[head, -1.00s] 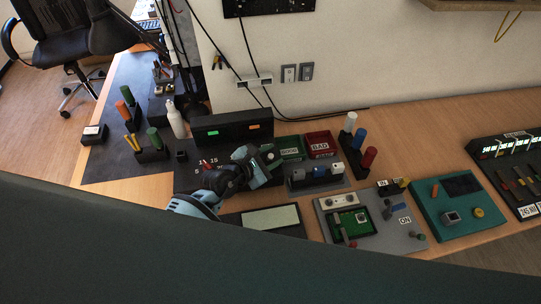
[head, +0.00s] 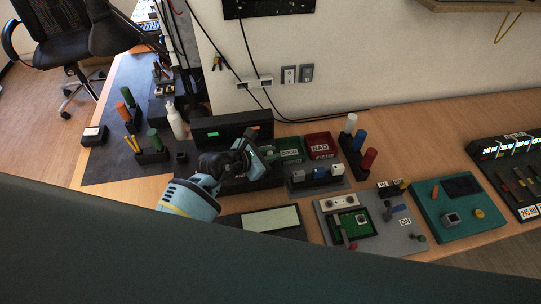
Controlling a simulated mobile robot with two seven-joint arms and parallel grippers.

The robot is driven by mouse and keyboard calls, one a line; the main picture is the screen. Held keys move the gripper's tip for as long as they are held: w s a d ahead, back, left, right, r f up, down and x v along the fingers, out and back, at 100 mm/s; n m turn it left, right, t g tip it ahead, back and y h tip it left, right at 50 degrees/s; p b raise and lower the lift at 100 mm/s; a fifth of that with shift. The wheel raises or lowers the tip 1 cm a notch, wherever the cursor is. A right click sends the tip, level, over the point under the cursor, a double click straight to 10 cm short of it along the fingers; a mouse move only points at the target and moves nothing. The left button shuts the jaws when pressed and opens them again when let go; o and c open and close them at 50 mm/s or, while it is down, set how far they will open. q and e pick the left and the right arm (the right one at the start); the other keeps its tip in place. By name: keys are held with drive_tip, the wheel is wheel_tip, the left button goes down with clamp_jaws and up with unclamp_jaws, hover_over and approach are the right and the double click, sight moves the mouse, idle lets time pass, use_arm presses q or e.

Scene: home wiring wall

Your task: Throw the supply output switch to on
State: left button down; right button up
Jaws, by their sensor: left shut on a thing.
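The power supply (head: 204,126) is a black box against the wall with a lit green display; its lower front is largely behind my left arm. My left gripper (head: 257,158) is at the right part of the supply's front, its fingers shut. The supply output switch is hidden by the fingers, so I cannot see its position. The gripper appears closed on it. The supply's dial and its markings are covered by my arm. My right gripper is not in view.
A green bin (head: 290,150) and a red bin marked BAD (head: 321,146) stand just right of the gripper. A grey board (head: 405,235) marked ON and a teal board (head: 466,226) lie further right. Coloured cylinders (head: 368,160) stand behind. A dark teal shape blocks the foreground.

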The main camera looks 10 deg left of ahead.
use_arm(q)
drive_tip(key=n+g, duration=0.1)
drive_tip(key=w+g, duration=0.1)
drive_tip(key=shift+w+a+n+g+h, duration=0.15)
drive_tip(key=shift+a+n+g+h, duration=0.15)
drive_tip(key=shift+a+n, duration=0.1)
drive_tip(key=shift+w+a+f+n+g+h+b, duration=0.1)
drive_tip(key=shift+w+f+n+g+h+b, duration=0.15)
drive_tip(key=shift+n+g, duration=0.3)
drive_tip(key=shift+w+a+n+g+h+b, duration=0.15)
drive_tip(key=shift+w+n+g, duration=0.2)
drive_tip(key=shift+g, duration=0.3)
drive_tip(key=shift+d, duration=0.1)
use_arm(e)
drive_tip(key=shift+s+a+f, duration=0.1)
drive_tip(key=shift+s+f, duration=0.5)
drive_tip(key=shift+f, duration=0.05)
use_arm(q)
drive_tip(key=shift+g, duration=0.3)
drive_tip(key=c, duration=1.4)
unclamp_jaws()
drive_tip(key=shift+c, duration=0.2)
drive_tip(key=shift+o, duration=0.3)
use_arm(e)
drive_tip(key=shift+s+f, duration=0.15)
use_arm(q)
drive_tip(key=shift+s, duration=0.1)
